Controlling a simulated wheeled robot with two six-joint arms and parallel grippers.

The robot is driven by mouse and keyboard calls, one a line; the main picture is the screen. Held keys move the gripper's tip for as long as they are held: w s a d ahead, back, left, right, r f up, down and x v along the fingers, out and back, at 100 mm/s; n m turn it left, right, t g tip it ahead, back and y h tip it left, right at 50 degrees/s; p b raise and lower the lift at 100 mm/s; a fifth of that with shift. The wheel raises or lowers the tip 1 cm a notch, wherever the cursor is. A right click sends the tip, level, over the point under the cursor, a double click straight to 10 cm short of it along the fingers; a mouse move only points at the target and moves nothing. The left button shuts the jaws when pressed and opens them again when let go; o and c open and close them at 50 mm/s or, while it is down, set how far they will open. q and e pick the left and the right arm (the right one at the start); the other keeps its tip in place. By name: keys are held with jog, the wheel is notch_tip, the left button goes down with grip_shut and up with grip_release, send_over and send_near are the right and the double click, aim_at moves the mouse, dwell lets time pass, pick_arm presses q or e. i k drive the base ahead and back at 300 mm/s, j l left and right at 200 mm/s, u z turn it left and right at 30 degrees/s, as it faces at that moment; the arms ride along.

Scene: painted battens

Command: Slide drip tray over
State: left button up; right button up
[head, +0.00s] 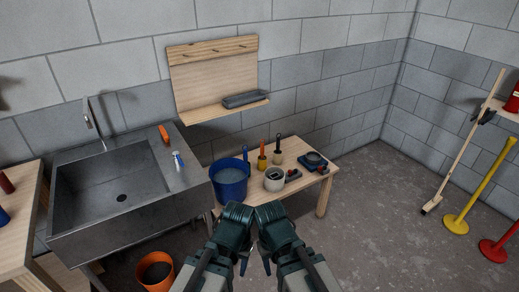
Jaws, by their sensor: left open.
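A long dark grey tray (245,99), which looks like the drip tray, lies on the ledge of the wooden wall rack (214,72), towards its right end. My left gripper (243,265) is open at the bottom middle, low and in front of the low table, well away from the tray. It is mostly hidden by my own arm. My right gripper (266,265) is close beside it, also mostly hidden, and I cannot tell whether it is open. I see nothing held in either one.
A low wooden table (318,181) carries a blue bucket (230,184), a pale pot (274,180), brushes and a dark blue item (313,160). A steel sink (120,192) stands left, an orange bucket (155,272) below. Floor at the right is free before yellow and red posts.

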aim_at(251, 97)
jog(key=i+l, duration=0.2)
jog(key=i, duration=0.25)
jog(key=i+l+u, duration=0.1)
jog(key=i+l, duration=0.15)
jog(key=i, duration=0.25)
jog(key=i+l, duration=0.25)
jog(key=i, duration=0.2)
jog(key=i+l, duration=0.25)
jog(key=i, duration=0.2)
jog(key=i+l+u, duration=0.1)
jog(key=i+l, duration=0.15)
jog(key=i, duration=0.25)
